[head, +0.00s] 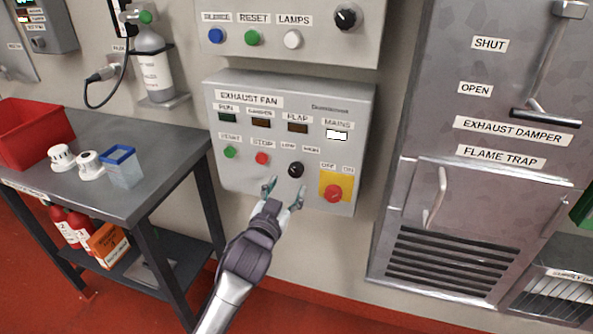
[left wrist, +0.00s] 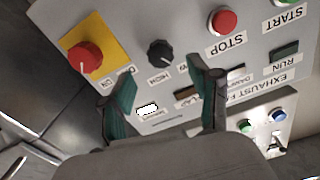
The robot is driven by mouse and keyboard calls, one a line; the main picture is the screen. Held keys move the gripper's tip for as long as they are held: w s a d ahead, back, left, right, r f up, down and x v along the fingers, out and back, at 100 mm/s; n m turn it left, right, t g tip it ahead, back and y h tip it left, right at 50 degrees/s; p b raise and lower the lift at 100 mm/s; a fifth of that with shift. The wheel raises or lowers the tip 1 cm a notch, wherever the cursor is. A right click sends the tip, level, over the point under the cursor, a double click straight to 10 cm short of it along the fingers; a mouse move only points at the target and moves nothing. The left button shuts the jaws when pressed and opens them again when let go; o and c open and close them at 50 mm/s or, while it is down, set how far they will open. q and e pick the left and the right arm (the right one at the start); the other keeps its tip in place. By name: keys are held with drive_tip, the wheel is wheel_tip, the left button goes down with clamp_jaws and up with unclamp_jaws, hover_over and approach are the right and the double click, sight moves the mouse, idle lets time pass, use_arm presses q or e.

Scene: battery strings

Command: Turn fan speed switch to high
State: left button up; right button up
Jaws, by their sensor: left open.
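The fan speed switch (head: 295,170) is a black rotary knob on the grey exhaust fan panel (head: 232,180), between LOW and HIGH labels. It also shows in the left wrist view as a black knob (left wrist: 160,53) beyond the fingertips. My left gripper (head: 283,188) is open just below the knob in the head view. Its two fingers (left wrist: 163,85) are spread apart with nothing between them, and the knob appears apart from them. My right gripper is not in view.
A red rotary switch (head: 333,193) on a yellow plate is right of the knob. A red STOP button (head: 262,158) and green START button (head: 230,152) are left. A grey table (head: 165,150) stands left, and a metal damper cabinet (head: 400,215) stands right.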

sight(294, 173)
use_arm(q)
drive_tip(key=x, duration=0.8)
drive_tip(key=shift+f, duration=0.1)
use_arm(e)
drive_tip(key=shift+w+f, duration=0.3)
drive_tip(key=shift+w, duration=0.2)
use_arm(q)
drive_tip(key=shift+a, duration=0.1)
drive_tip(key=shift+c, duration=0.2)
drive_tip(key=c, duration=1.1)
drive_tip(key=shift+m, duration=0.3)
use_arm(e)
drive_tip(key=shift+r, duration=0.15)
use_arm(q)
drive_tip(key=shift+m, duration=0.8)
drive_tip(key=m+p, duration=0.1)
drive_tip(key=m, duration=0.2)
drive_tip(key=shift+m, duration=0.3)
drive_tip(key=m+p, duration=0.1)
drive_tip(key=m, duration=0.5)
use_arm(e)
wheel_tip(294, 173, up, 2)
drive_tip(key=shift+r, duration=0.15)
